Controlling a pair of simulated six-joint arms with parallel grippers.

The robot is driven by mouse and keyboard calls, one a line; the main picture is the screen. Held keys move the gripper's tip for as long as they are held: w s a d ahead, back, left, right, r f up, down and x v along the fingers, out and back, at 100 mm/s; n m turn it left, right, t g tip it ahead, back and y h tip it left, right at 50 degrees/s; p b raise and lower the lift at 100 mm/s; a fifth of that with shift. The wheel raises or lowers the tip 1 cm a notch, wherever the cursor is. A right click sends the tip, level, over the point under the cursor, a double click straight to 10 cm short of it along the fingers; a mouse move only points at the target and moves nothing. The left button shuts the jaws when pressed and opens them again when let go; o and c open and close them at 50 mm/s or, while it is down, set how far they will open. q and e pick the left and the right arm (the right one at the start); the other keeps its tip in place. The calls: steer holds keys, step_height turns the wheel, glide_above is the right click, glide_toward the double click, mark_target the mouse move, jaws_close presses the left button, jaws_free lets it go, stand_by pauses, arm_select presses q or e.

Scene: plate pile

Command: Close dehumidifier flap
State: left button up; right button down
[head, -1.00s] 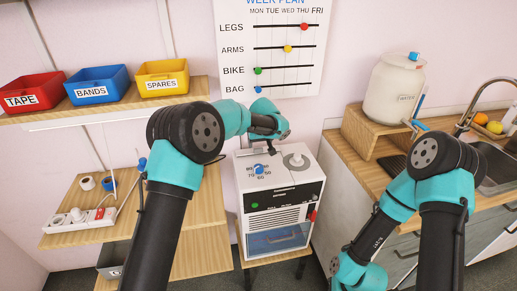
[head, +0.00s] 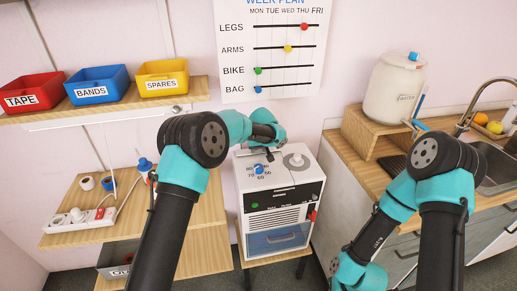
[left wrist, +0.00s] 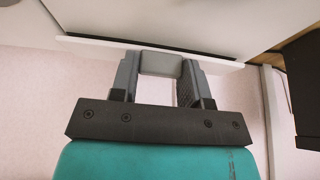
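The white dehumidifier (head: 257,190) stands in the middle of the head view, with a dial and a knob on top and a blue-tinted tank (head: 285,240) at its lower front. My left gripper (head: 268,152) is at the back of its top, largely hidden by my own wrist. In the left wrist view, the two fingers (left wrist: 160,72) press on either side of a grey tab (left wrist: 160,63) at the edge of a white panel (left wrist: 215,25), which looks like the flap. How far the flap stands open cannot be told. My right gripper is out of view.
A shelf with red (head: 30,93), blue (head: 98,86) and yellow bins (head: 163,77) is at left. A power strip (head: 80,219) lies on the lower shelf. A counter with a water jug (head: 394,92) and sink is at right. A week chart (head: 290,65) hangs behind.

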arm_select(q)
steer(key=c, duration=0.4)
steer(key=shift+o, duration=0.2)
steer(key=shift+a+f+t, duration=0.15)
steer(key=shift+t, duration=0.35)
steer(key=shift+s+f+t+y, duration=0.2)
steer(key=shift+t+y, duration=0.1)
steer(key=shift+t, duration=0.1)
steer(key=o, duration=0.9)
steer(key=shift+d, duration=0.2)
steer(key=v, duration=1.7)
steer(key=shift+a+r, duration=0.1)
steer(key=shift+r, duration=0.15)
